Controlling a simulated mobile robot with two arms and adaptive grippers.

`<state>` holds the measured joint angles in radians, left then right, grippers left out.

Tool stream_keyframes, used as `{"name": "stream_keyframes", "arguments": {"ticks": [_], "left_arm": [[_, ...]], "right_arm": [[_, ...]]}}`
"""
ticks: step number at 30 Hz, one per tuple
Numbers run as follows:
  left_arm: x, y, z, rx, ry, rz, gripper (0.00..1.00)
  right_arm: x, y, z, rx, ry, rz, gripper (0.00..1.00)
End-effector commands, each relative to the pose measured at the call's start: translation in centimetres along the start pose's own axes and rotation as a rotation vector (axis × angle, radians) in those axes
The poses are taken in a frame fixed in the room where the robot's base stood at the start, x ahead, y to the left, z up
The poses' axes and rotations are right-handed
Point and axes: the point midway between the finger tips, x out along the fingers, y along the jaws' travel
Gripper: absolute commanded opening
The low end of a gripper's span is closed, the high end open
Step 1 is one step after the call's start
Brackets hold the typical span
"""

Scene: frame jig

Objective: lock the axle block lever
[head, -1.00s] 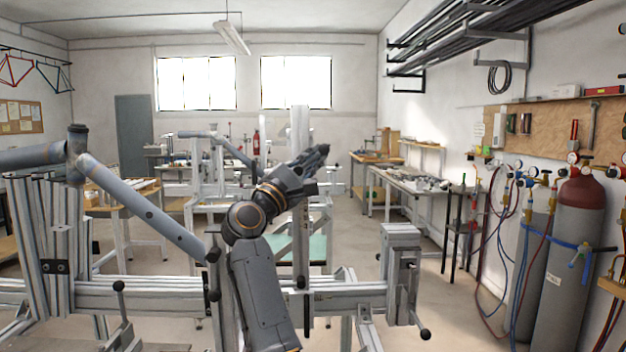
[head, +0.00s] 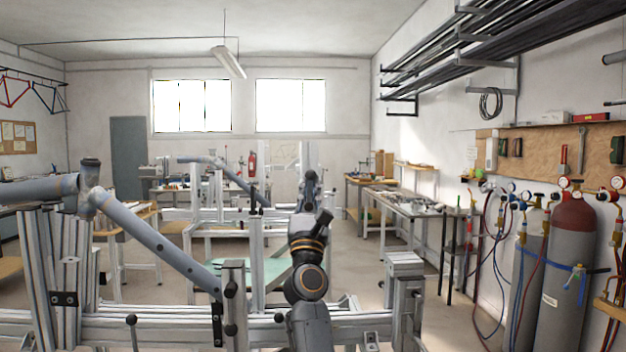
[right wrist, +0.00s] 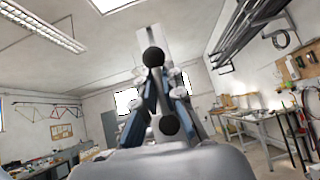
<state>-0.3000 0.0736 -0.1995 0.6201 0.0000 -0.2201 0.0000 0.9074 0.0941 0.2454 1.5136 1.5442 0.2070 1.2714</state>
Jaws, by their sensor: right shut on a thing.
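My right gripper (head: 312,188) reaches forward from the bottom middle in the head view, in front of an upright aluminium profile. In the right wrist view its fingers (right wrist: 158,100) are closed in on a lever with black ball knobs (right wrist: 153,57). One knob shows above the fingers and another (right wrist: 168,125) between them. A pale upright profile (right wrist: 152,25) stands behind the lever. In the head view the arm and gripper hide the lever, and I cannot tell its angle. My left gripper is not in view.
A grey bike frame tube (head: 150,230) slopes down to the jig upright (head: 236,305) on the left. A metal block on a post (head: 404,265) stands right of my arm. Gas cylinders (head: 572,270) stand at the right wall. The floor between is clear.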

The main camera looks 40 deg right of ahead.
Motion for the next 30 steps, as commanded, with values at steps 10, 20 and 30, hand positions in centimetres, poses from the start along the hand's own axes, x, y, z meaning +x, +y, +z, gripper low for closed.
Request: {"name": "stream_keyframes", "arguments": {"ticks": [10, 20, 30], "left_arm": [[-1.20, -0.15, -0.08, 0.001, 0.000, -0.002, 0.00], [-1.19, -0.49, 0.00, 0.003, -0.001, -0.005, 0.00], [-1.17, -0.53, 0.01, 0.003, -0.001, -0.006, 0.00]], "right_arm": [[0.19, 0.26, 0.42, -0.048, -0.010, 0.049, 0.00], [0.21, 0.28, 0.49, -0.051, -0.013, 0.050, 0.00], [0.13, 0.28, 0.33, -0.049, -0.009, 0.049, 0.19]]}}
